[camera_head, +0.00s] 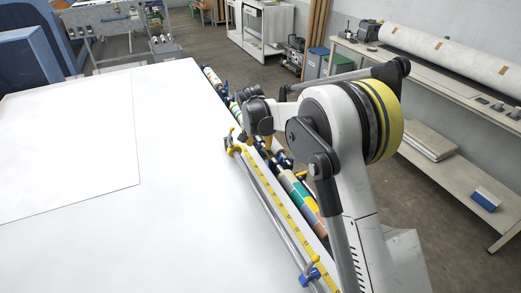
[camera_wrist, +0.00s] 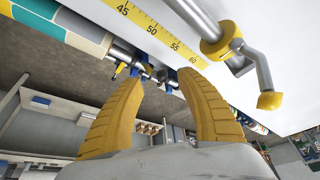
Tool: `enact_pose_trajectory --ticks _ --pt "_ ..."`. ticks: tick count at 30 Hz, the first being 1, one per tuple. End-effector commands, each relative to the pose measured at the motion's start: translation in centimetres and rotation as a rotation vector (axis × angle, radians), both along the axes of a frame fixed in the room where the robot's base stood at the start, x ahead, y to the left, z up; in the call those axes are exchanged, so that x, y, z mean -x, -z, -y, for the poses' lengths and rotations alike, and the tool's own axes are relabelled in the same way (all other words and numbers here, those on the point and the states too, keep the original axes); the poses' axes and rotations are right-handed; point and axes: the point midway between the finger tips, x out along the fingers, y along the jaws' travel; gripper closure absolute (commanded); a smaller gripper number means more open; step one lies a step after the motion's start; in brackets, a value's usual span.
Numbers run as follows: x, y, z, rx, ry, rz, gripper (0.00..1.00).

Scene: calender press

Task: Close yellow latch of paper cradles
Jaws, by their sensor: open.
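My gripper (camera_wrist: 154,70) has two ribbed yellow fingers, spread apart with nothing held between them. Beyond the fingertips in the wrist view is a roll cradle with blue brackets (camera_wrist: 170,70) and a small yellow latch-like part (camera_wrist: 120,68); whether this latch is open or shut is too small to tell. In the head view my arm reaches over the table's right edge, and the gripper (camera_head: 268,143) is largely hidden by the wrist. The cradled roll (camera_head: 300,195) lies below the edge, striped in several colours.
A metal rail with a yellow clamp and bent lever (camera_wrist: 222,42) runs along the table edge beside the right finger. A yellow measuring tape (camera_head: 280,195) lies along the edge. The white table (camera_head: 90,240) fills the left. A workbench (camera_head: 440,75) stands at the right.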

Motion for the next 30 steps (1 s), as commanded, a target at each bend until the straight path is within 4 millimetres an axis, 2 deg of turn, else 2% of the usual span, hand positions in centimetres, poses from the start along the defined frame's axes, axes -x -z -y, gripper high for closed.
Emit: enact_pose_trajectory --ticks 1,3,7,18,19,23,30 --pt "-0.4 1.1 0.1 0.0 0.001 0.0 0.56" --pt "-0.8 2.1 0.3 0.0 0.001 0.0 0.56" --pt "-1.4 3.4 0.4 0.0 0.001 0.0 0.56" --pt "-1.6 3.9 0.5 -0.001 0.0 0.0 0.56" --pt "-1.6 3.9 0.5 -0.001 0.0 0.0 0.61" --pt "-1.6 3.9 0.5 -0.001 0.0 0.0 1.0" --pt "-1.6 3.9 0.5 0.0 0.0 0.0 1.0"
